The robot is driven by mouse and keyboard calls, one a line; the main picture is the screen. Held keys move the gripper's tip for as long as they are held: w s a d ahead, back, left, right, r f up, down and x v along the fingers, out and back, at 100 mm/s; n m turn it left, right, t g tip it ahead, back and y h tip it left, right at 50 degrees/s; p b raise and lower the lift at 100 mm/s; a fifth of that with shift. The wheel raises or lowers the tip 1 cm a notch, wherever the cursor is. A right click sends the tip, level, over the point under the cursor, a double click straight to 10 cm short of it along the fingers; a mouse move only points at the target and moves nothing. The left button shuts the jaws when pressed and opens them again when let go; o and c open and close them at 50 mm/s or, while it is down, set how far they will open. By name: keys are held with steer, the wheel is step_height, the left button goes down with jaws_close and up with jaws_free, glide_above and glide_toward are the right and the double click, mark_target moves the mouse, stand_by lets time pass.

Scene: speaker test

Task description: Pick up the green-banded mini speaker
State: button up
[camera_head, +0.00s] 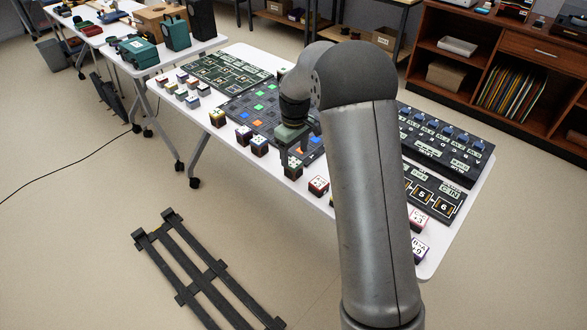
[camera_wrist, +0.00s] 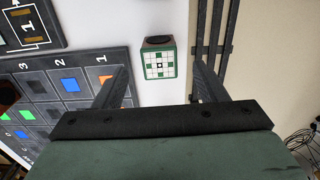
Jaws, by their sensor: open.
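The green-banded mini speaker (camera_wrist: 160,63) is a small cube with a green and white patterned face and a dark round top. It stands on the white table between my fingertips as seen in the wrist view, beyond their ends and apart from both. In the head view it appears to be the dark green cube (camera_head: 293,170) at the table's front edge, just below my gripper (camera_head: 300,143). My gripper also shows in the wrist view (camera_wrist: 158,70), its two fingers spread and empty. My arm hides part of the table in the head view.
A dark grid board (camera_head: 240,107) with coloured squares lies beside the speaker. Other small cubes (camera_head: 259,146) (camera_head: 318,186) stand along the front edge on both sides. A black rack (camera_head: 195,262) lies on the floor. More boards (camera_head: 440,140) are at the right.

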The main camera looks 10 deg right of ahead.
mark_target(294, 162)
steer(key=f, duration=0.5)
steer(key=shift+w+a+f, duration=0.1)
steer(key=shift+w, duration=0.1)
steer(key=c, duration=1.1)
